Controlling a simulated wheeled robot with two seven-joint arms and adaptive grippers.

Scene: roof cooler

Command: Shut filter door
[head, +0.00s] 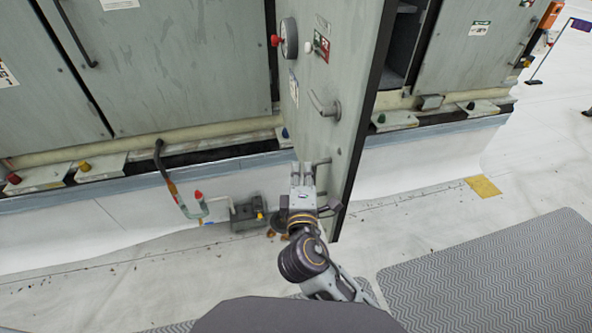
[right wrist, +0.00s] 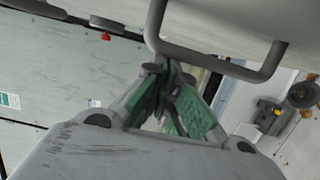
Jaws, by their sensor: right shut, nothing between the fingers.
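The filter door (head: 338,75) is a tall grey-green panel. It stands swung open, jutting out from the cooler's front, with a dark edge on its right. A lever handle (head: 324,106) and a round gauge sit on it. My right gripper (head: 302,172) is at the door's lower part, beside a small bar handle. In the right wrist view the bar handle (right wrist: 215,66) is a grey U-shape just beyond my fingers (right wrist: 176,98). The fingers are closed together and empty; I cannot tell whether they touch the bar. My left gripper is out of view.
A dark opening (head: 403,50) shows right of the door. Closed grey panels (head: 185,65) stand to the left. A pipe with a red-tipped valve (head: 188,203) and a dark box (head: 248,214) are low on the left. Grey mats (head: 490,270) lie on pale floor at the right.

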